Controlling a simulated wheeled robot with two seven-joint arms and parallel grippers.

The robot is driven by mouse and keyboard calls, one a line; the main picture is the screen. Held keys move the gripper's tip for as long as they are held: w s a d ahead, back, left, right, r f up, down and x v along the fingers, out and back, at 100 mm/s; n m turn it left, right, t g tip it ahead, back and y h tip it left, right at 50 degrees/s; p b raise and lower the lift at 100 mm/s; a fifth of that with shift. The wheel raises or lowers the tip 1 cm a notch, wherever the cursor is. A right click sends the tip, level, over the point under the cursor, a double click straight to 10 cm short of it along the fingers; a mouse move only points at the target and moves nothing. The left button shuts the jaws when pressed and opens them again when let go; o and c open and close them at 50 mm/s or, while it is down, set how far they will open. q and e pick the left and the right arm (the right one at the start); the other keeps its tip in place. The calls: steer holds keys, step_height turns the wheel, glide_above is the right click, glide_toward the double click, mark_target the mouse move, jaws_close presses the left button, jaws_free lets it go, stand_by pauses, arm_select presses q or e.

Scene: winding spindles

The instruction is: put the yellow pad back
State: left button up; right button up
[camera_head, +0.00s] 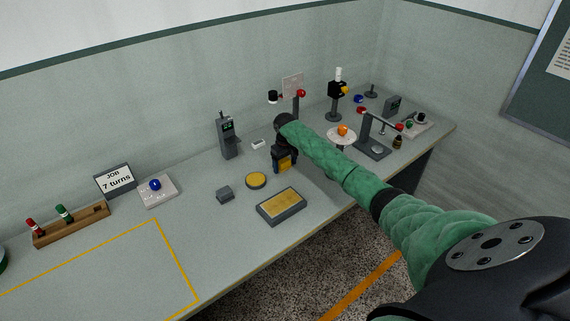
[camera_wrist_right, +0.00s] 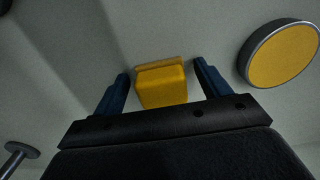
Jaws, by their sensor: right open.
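A small yellow block (camera_wrist_right: 161,88), which looks like the yellow pad, sits between the two fingers of my right gripper (camera_wrist_right: 162,74) in the wrist view. Gaps show between it and both fingers. In the head view the yellow block (camera_head: 284,164) shows at the tip of my right gripper (camera_head: 284,158), low at the table. My right gripper is open. A flat dark tray (camera_head: 284,218) with a yellow top lies nearer the front edge. A round dark-rimmed disc (camera_head: 256,181) with a yellow top lies left of the gripper; the wrist view shows it at right (camera_wrist_right: 281,54). My left gripper is out of view.
A small grey block (camera_head: 225,195) lies left of the tray. A dark device with a screen (camera_head: 228,137) stands behind. The front left table inside the yellow outline is clear.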

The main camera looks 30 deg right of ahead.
mark_target(285, 161)
steer(key=shift+r, duration=0.5)
step_height(285, 161, up, 4)
steer(key=shift+r+b, duration=0.15)
steer(key=shift+b, duration=0.9)
step_height(285, 161, up, 6)
steer(key=shift+f+b, duration=0.25)
steer(key=shift+b, duration=0.55)
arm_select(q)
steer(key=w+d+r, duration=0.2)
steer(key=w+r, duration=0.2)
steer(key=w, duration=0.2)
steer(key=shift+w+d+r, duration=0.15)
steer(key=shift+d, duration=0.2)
arm_select(e)
steer(key=shift+r, duration=0.8)
